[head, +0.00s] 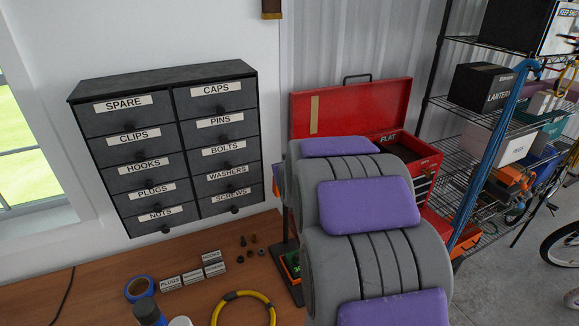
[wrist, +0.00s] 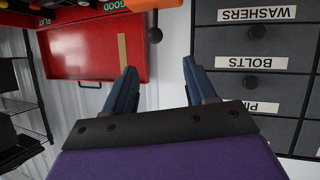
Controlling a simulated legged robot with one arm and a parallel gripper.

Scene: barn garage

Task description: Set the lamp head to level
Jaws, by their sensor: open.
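I cannot make out a lamp head for certain in either view. My gripper (wrist: 162,82) shows in the wrist view, with its two blue fingers spread apart and nothing between them. That view is upside down, with white wall behind the fingers. A thin black rod with a round knob (wrist: 154,34) shows beyond the fingertips, beside an orange thing marked GOOD in green (wrist: 112,5). In the head view my grey and purple arm covers the middle and hides my gripper. An orange and green thing on a dark stand (head: 291,265) is partly hidden behind the arm.
A dark drawer cabinet (head: 168,147) hangs on the wall at left. An open red toolbox (head: 350,108) stands behind my arm. The wooden bench (head: 95,290) holds blue tape (head: 140,288), small boxes and a yellow ring (head: 243,297). Wire shelves (head: 510,125) stand at right.

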